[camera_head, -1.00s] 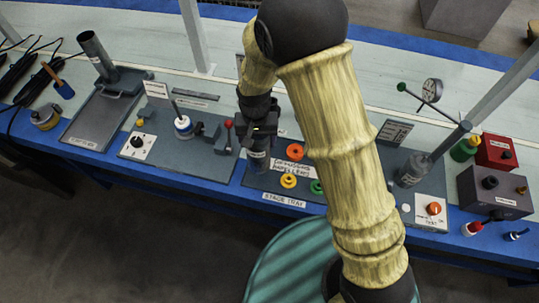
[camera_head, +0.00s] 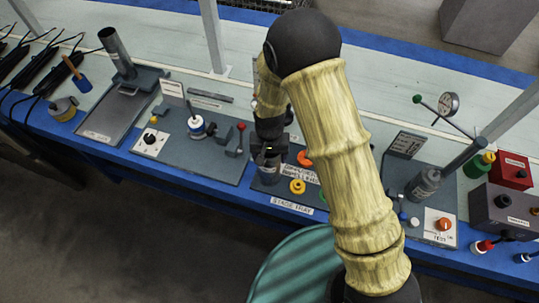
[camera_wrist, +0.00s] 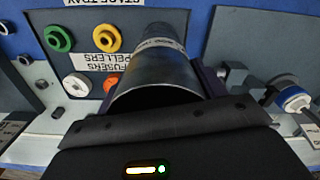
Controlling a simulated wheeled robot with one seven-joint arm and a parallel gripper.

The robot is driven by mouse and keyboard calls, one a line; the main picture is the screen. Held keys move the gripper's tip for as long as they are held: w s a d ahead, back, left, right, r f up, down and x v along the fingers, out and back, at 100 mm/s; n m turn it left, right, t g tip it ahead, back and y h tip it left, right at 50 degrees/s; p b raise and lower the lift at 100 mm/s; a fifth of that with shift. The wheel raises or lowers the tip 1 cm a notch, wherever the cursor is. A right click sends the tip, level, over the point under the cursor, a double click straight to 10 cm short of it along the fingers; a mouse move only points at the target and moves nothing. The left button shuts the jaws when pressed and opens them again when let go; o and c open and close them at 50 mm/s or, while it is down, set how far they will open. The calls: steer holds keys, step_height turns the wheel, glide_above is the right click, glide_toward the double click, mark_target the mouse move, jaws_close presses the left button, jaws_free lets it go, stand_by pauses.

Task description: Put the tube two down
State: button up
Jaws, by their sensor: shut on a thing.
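My gripper (camera_head: 268,150) is shut on a grey metal tube (camera_head: 268,174), above the left part of the stage tray (camera_head: 291,206). In the wrist view the tube (camera_wrist: 150,75) sits between the jaws, its open mouth towards the camera and a pale label band near its far end. I cannot read the number on that label. The tube looks roughly upright; I cannot tell whether its lower end touches the tray. My arm hides part of the tray.
Yellow (camera_head: 297,187) and orange (camera_head: 304,158) rings lie on the tray right of the tube; a green ring (camera_wrist: 58,38) also shows. A red-knobbed lever (camera_head: 240,138) stands close left. Another labelled grey tube (camera_head: 424,183) stands at the right station, and a tall one (camera_head: 115,45) at far left.

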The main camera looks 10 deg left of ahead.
steer(key=o, duration=0.8)
steer(key=shift+f, duration=0.15)
steer(key=shift+c, duration=0.2)
steer(key=o, duration=0.4)
steer(key=shift+o, duration=0.2)
steer(key=shift+w, duration=0.1)
step_height(320, 180, up, 12)
steer(key=shift+r, duration=0.2)
